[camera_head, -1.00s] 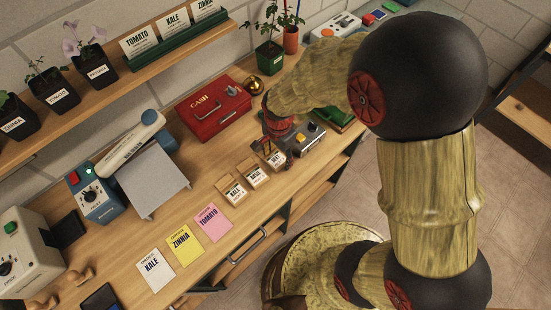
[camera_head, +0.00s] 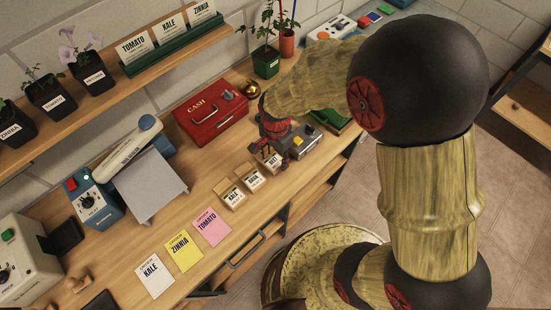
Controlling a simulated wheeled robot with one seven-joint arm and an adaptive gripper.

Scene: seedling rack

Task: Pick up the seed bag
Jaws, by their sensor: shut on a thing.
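Three small brown seed bags with white labels stand in a slanting row near the front edge of the wooden counter. The left bag (camera_head: 231,195) and the middle bag (camera_head: 251,178) stand free. My gripper (camera_head: 270,159) is at the right bag (camera_head: 273,163), pointing down, with its dark fingers shut on it. The gripper hides the upper part of this bag. The bag appears to be at counter level; I cannot tell whether it touches the wood. The bag labels are too small to read surely.
A grey device (camera_head: 305,142) stands close to the right of my gripper. A red cash box (camera_head: 210,117) is behind. Kale (camera_head: 154,276), zinnia (camera_head: 184,250) and tomato (camera_head: 211,226) cards lie at the front left. Bare counter lies between the cash box and the bags.

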